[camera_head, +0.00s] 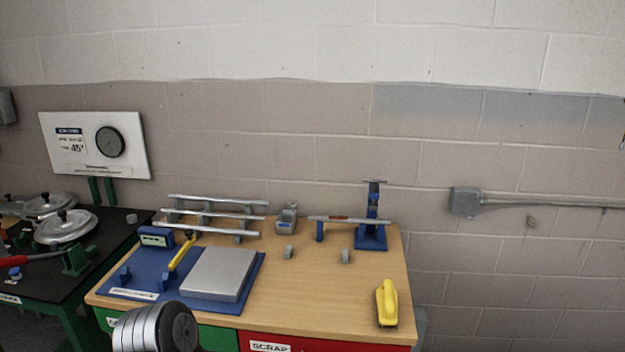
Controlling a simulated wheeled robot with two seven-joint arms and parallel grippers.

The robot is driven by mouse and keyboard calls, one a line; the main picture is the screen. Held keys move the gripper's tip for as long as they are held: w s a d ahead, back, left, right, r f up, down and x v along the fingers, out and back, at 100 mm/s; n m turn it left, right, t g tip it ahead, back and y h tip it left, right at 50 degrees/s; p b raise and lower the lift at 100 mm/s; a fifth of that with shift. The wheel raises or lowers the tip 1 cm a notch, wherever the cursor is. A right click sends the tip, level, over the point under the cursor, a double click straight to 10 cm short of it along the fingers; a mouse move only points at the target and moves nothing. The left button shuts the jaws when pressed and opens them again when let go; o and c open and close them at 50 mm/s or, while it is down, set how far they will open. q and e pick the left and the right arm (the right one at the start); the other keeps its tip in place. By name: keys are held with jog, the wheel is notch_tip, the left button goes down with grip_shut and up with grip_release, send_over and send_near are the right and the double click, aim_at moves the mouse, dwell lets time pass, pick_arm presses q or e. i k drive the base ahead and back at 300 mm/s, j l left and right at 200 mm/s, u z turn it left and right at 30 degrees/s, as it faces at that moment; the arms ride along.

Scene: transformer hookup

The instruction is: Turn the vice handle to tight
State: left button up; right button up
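A blue upright device that looks like the vice (371,238) stands at the back right of the wooden bench. A small T-shaped handle (375,181) sits at its top, with its bar roughly level. A grey rod (345,219) with a reddish mark runs level from the vice to a blue post (320,232) on its left. I cannot tell from here how firmly the vice holds the rod. Neither gripper is in view. A grey and dark rounded part at the bottom left seems to be part of my arm.
A blue base (255,276) with a grey plate (217,273) and yellow lever (182,251) covers the bench's left. Behind it is a rod rack (211,214). A yellow tool (387,303) lies front right. Bare wood (318,295) fills the middle. A black table (108,235) stands left.

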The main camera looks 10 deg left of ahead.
aim_at(374, 182)
jog(key=i+j, duration=0.1)
jog(key=j, duration=0.25)
jog(key=i+j, duration=0.1)
jog(key=j, duration=0.2)
jog(key=i+j, duration=0.1)
jog(key=j, duration=0.25)
jog(key=z, duration=1.7)
